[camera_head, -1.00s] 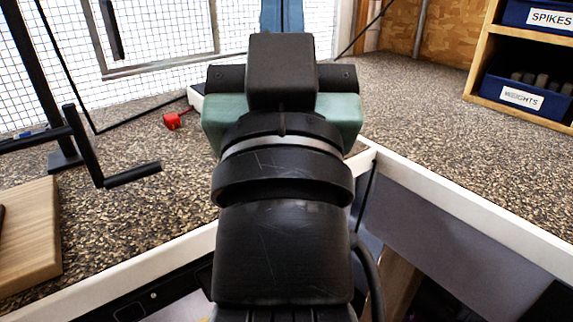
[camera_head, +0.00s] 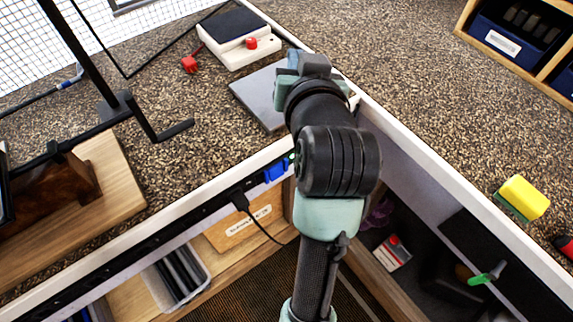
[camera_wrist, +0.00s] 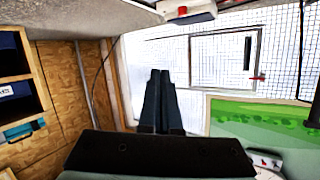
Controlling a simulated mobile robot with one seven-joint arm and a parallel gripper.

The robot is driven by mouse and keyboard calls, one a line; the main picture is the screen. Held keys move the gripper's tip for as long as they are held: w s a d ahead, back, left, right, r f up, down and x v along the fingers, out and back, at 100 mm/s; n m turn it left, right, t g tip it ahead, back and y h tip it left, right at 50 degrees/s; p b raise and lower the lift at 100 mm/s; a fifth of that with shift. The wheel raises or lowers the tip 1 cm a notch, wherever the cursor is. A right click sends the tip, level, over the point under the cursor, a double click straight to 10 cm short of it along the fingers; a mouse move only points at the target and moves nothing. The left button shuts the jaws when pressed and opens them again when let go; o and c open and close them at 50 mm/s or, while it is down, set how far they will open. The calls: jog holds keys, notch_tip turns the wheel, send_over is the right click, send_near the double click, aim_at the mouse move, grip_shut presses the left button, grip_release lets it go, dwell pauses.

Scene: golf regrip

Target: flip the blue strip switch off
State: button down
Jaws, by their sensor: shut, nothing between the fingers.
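A blue piece (camera_head: 275,172), which looks like the blue strip switch, sits on the black power strip (camera_head: 190,224) along the counter's front edge. It is left of my arm in the head view. A small green piece (camera_head: 292,157) is beside it, close to my arm. I cannot tell which way the switch is set. My gripper is shut and empty in the wrist view (camera_wrist: 160,76), with its dark fingers together, pointing towards the window. In the head view my gripper's body (camera_head: 305,64) is over the counter, beyond the strip, and the fingertips are hidden. The switch is not seen in the wrist view.
A black plug (camera_head: 239,200) with a cable hangs from the strip. A grey plate (camera_head: 258,98) and a white device with a red knob (camera_head: 251,43) lie near my gripper. A black crank handle (camera_head: 165,131) stands left. A yellow sponge (camera_head: 524,197) lies right.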

notch_tip(320, 180, down, 11)
jog(key=s+d+m+g+y, duration=0.2)
jog(key=g, duration=0.1)
jog(key=m+g+y, duration=0.1)
jog(key=m+y, duration=0.3)
send_near(278, 177)
jog(key=d+r, duration=0.1)
jog(key=d, duration=0.2)
jog(key=s+d+f+m+t+y, duration=0.1)
jog(key=s+f+m+t+y, duration=0.1)
jog(key=s+m, duration=0.2)
jog(key=shift+s+d+t, duration=0.3)
jog(key=shift+s+d, duration=0.05)
jog(key=shift+s, duration=0.85)
jog(key=shift+w+f, duration=0.1)
jog(key=p+x, duration=0.1)
jog(key=x, duration=1.3)
jog(key=shift+f, duration=0.1)
